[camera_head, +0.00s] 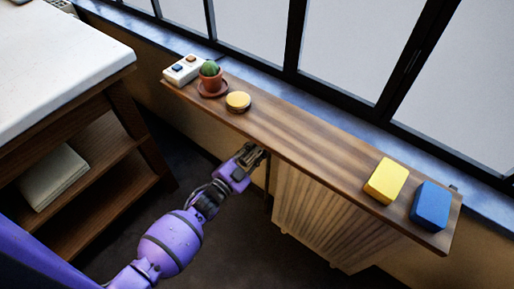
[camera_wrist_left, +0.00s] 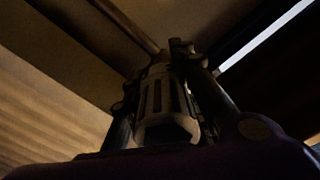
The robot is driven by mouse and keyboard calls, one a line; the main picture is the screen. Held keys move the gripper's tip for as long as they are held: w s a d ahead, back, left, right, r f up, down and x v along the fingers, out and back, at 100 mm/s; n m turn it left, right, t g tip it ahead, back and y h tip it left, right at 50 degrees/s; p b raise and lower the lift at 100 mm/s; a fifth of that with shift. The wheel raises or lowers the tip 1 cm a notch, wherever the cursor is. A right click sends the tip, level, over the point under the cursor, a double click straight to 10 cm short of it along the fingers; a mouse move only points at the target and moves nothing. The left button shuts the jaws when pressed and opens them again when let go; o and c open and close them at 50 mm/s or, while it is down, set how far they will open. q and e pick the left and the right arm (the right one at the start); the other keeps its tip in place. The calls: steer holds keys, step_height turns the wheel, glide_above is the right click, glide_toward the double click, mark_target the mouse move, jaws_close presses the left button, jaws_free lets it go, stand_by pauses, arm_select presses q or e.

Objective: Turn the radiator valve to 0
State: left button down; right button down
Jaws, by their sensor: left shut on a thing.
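The radiator (camera_head: 330,215) stands under the wooden shelf, its ribbed front facing the room. My left gripper (camera_head: 254,157) reaches to its left end, just below the shelf's front edge. In the left wrist view, the pale, ridged radiator valve (camera_wrist_left: 163,108) sits between the two dark fingers of my left gripper (camera_wrist_left: 172,95), which are shut on it. The view is dark, and I cannot read any number on the valve. In the head view the valve is mostly hidden by the gripper. My right gripper is not in view.
On the shelf (camera_head: 300,135) stand a white switch box (camera_head: 184,70), a potted cactus (camera_head: 211,75), a round yellow-lidded tin (camera_head: 238,101), a yellow block (camera_head: 386,181) and a blue block (camera_head: 431,206). A wooden side unit (camera_head: 100,150) with a white top stands at left.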

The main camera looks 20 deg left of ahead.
mark_target(245, 166)
arm_select(q)
steer(key=shift+s+d+f, duration=0.2)
steer(key=shift+s+f, duration=0.1)
steer(key=shift+f, duration=0.25)
steer(key=c, duration=1.5)
jaws_free()
steer(key=shift+r, duration=0.15)
steer(key=shift+w+a+r, duration=0.1)
steer(key=shift+w, duration=0.05)
steer(key=v, duration=1.2)
steer(key=shift+r, duration=0.1)
